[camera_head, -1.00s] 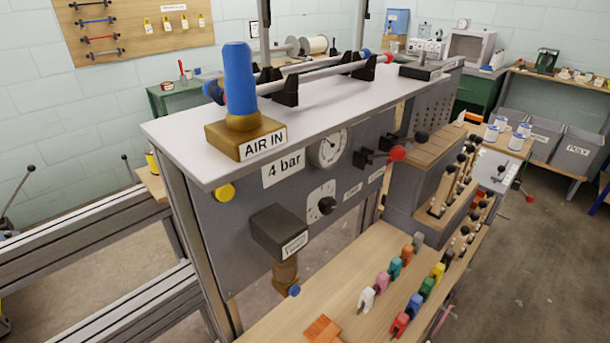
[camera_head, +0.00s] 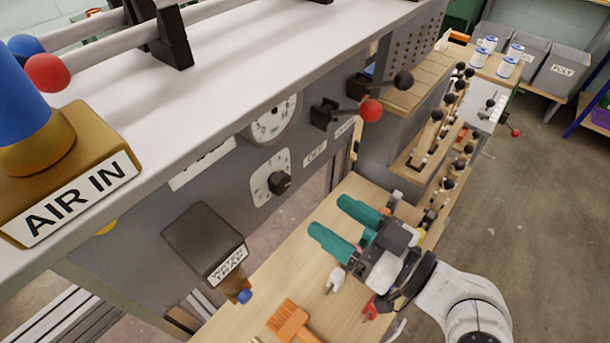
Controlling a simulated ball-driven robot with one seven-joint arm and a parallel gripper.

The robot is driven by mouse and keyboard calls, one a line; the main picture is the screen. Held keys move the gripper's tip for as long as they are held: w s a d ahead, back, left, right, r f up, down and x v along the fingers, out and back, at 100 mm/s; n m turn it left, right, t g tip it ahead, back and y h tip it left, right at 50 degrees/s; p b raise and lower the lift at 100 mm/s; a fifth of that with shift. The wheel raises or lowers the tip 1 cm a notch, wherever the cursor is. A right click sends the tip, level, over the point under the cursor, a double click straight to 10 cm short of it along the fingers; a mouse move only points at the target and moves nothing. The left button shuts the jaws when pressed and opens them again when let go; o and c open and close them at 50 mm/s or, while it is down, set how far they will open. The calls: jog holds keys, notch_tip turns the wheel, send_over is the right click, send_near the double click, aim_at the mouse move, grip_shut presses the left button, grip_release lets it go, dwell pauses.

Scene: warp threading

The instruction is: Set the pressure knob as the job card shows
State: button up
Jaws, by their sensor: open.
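The pressure knob (camera_head: 279,182) is a small black knob on a pale dial plate (camera_head: 268,170) on the grey front panel. The marks on its plate are too small to read. The round pressure gauge (camera_head: 271,117) sits above it, partly cut off by the white top. The job card (camera_head: 203,165) is mostly hidden under the edge of the top, and its text cannot be read now. My gripper (camera_head: 334,224) has two teal fingers, spread apart and empty. It is over the wooden bench, to the lower right of the knob and apart from it.
The AIR IN block (camera_head: 80,165) stands on the white top at left. The dark WATER TRAP box (camera_head: 206,243) juts from the panel left of my gripper. A red-balled lever (camera_head: 370,111) sticks out right of the gauge. An orange brush (camera_head: 290,322) and small clips lie on the bench.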

aim_at(284, 186)
jog(key=p+x, duration=0.2)
jog(key=x, duration=0.8)
